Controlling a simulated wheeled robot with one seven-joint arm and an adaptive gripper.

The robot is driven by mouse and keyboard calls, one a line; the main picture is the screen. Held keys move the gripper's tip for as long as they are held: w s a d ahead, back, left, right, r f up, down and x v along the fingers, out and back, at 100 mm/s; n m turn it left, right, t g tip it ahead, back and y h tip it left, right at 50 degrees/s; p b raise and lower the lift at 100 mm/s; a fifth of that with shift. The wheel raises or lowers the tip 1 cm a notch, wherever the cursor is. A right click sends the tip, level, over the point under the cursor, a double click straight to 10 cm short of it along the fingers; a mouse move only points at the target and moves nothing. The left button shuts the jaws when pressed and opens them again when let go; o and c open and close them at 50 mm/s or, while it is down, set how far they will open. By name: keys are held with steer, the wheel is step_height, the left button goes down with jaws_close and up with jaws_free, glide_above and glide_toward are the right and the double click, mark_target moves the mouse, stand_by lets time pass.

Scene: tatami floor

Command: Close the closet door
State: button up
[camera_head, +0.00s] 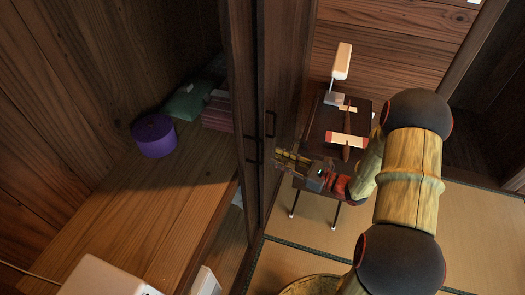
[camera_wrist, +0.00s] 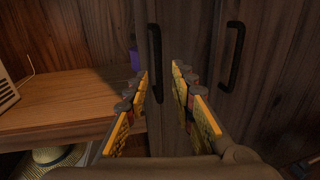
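The closet has dark wood door panels, and its left side stands open onto a wooden shelf. In the wrist view, the nearer closet door (camera_wrist: 180,35) carries a black vertical handle (camera_wrist: 155,62), and a second door (camera_wrist: 275,70) to its right carries another black handle (camera_wrist: 233,55). The doors appear edge-on in the head view (camera_head: 284,60). My gripper (camera_wrist: 161,80) is open, with its yellow-padded fingers apart and pointing at the nearer door around the lower part of its handle. Nothing is held; contact with the handle cannot be told. In the head view my gripper (camera_head: 283,160) is beside the doors.
The closet shelf (camera_head: 140,215) holds a purple roll (camera_head: 154,135), a green bundle (camera_head: 190,101) and folded pinkish cloth (camera_head: 217,113). A straw hat (camera_wrist: 58,157) lies below it. A small dark table (camera_head: 322,130) with a lamp (camera_head: 341,62) stands beyond my gripper. Tatami (camera_head: 475,235) is open at right.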

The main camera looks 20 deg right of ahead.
mark_target(263, 162)
steer(key=b+x, duration=0.1)
steer(key=x, duration=0.6)
steer(key=shift+s+a, duration=0.1)
steer(key=shift+c, duration=0.5)
jaws_close()
stand_by(0.3)
